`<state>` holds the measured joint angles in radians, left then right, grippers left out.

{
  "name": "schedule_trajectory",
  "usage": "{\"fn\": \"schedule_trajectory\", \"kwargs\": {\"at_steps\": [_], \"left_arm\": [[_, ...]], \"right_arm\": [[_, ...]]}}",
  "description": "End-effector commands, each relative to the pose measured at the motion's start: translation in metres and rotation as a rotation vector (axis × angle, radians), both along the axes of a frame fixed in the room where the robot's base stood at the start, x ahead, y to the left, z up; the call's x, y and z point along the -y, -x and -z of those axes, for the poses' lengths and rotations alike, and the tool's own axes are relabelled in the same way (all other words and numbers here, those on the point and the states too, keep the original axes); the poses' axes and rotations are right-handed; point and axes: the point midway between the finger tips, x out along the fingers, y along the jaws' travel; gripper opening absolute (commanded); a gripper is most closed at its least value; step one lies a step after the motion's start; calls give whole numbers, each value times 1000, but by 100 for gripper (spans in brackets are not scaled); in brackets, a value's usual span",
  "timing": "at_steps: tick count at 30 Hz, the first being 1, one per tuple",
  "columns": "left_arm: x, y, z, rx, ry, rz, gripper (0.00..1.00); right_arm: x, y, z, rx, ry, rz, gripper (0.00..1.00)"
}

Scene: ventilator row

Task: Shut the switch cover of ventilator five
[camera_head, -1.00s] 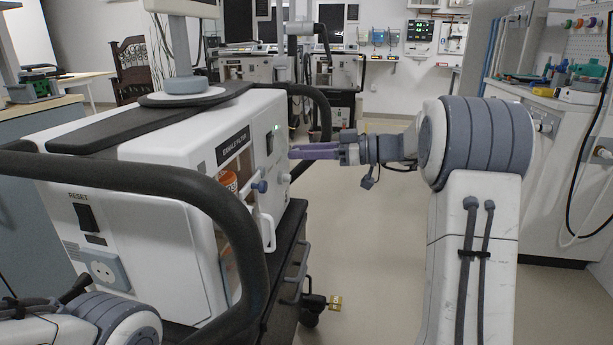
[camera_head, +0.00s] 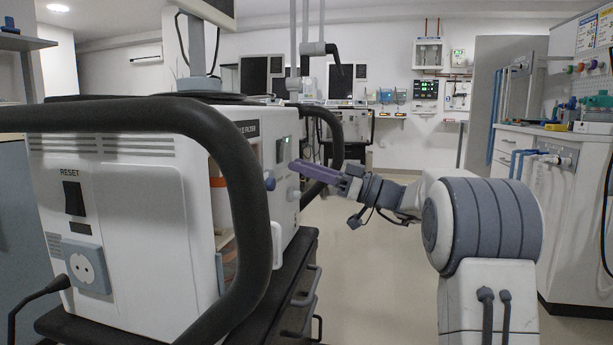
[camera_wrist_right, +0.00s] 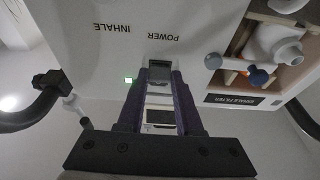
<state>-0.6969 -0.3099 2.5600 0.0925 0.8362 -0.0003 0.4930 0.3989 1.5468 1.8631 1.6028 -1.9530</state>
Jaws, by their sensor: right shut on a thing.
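The white ventilator (camera_head: 130,235) stands at the left in the head view, with a dark switch panel (camera_head: 283,150) on its right-hand face. My right gripper (camera_head: 295,166) reaches to that face from the right, its fingers angled up. In the wrist view, its fingers (camera_wrist_right: 160,73) straddle the area below the POWER label. A dark switch (camera_wrist_right: 160,66) shows between the fingertips. A pale frame-like piece, apparently the switch cover (camera_wrist_right: 158,100), lies between the fingers, which are shut on it. How far the cover is swung is unclear. My left gripper is out of view.
A thick black handle rail (camera_head: 235,180) curves in front of the ventilator. Beside the switch, a blue knob (camera_wrist_right: 258,76) and an open filter bay (camera_wrist_right: 285,48) show. A workbench (camera_head: 575,200) stands right; the floor between is clear.

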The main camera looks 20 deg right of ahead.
Motion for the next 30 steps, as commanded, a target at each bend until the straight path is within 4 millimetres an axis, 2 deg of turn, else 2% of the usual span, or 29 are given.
{"fn": "schedule_trajectory", "kwargs": {"at_steps": [10, 11, 13, 23, 26, 30], "left_arm": [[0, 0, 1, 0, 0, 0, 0], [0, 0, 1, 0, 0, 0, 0], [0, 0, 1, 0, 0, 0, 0], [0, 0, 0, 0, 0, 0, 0], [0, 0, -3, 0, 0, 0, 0], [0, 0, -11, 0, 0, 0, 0]], "right_arm": [[-1, -1, 3, -7, 1, -4, 0], [-1, -1, 3, -7, 1, -4, 38], [-1, -1, 3, -6, 0, -3, 65], [1, 0, 1, -2, -1, -1, 65], [7, 4, 2, -3, -2, 1, 65], [27, 16, 8, -5, -4, 3, 65]]}}
